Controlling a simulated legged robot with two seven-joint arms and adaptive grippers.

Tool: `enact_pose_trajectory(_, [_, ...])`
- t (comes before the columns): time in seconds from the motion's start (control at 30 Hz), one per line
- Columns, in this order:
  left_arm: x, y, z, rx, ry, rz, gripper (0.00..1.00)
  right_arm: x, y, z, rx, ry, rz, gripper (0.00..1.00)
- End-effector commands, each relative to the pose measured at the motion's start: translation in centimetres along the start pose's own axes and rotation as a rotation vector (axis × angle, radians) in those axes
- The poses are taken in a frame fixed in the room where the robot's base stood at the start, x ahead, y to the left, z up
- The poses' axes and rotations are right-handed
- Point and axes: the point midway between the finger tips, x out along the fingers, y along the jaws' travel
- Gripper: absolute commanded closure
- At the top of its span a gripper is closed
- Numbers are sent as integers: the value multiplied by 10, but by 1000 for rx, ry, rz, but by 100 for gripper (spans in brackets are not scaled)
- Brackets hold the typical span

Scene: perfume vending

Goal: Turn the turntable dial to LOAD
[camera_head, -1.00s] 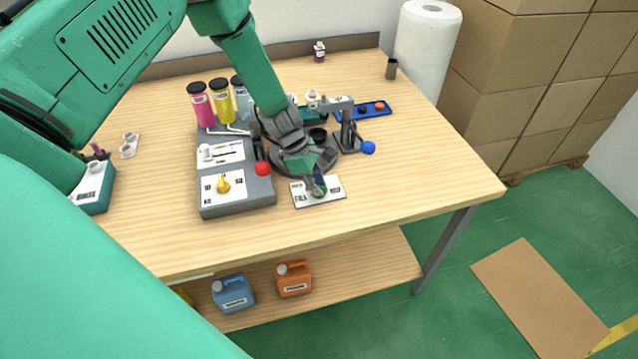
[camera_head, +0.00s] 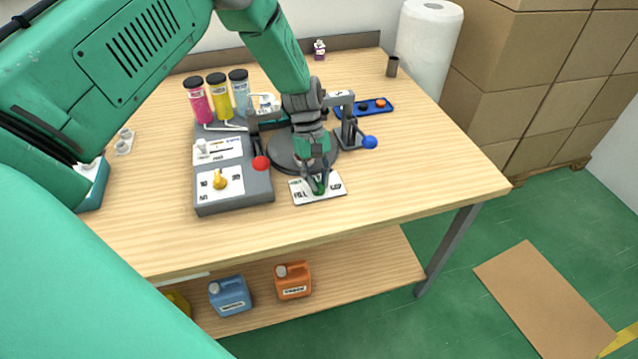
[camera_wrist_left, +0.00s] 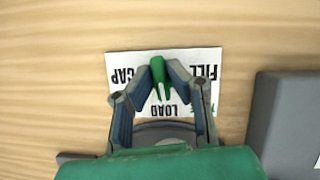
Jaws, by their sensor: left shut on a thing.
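The turntable dial is a green knob (camera_head: 318,187) on a white label card (camera_head: 334,181) at the table's front edge. In the left wrist view, the green knob (camera_wrist_left: 158,70) stands in the middle of the card (camera_wrist_left: 205,55), which reads CAP, LOAD and FILL. LOAD lies on the side nearer my wrist, and a pale mark on the knob faces that side. My left gripper (camera_head: 316,186) points down and is shut on the knob, with a fingertip on either side (camera_wrist_left: 160,70). My right gripper is not in view.
The round dark turntable (camera_head: 284,152) is just behind the card. A grey box (camera_head: 235,196) with a yellow dial and red-knobbed lever stands left. A blue-knobbed lever (camera_head: 369,142) stands right. Bottles (camera_head: 219,97) stand behind. The table's front right is clear.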

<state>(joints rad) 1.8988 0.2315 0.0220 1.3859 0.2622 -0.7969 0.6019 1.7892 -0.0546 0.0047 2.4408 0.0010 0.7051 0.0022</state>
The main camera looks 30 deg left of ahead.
Motion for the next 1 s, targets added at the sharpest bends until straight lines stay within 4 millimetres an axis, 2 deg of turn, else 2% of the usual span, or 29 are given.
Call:
enact_pose_trajectory(0.3, [0, 1, -2, 115, 6, -44, 100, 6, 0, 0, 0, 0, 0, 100])
enact_pose_trajectory(0.87, [-2, 2, -2, 139, 6, -51, 100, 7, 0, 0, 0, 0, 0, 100])
enact_pose_trajectory(0.9, [-2, 2, -2, 139, 6, -51, 74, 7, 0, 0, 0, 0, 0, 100])
enact_pose_trajectory(0.93, [-2, 2, -2, 139, 6, -51, 68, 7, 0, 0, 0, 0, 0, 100])
enact_pose_trajectory(1.0, [-1, 2, -1, 138, 5, -52, 68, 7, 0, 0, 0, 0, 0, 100])
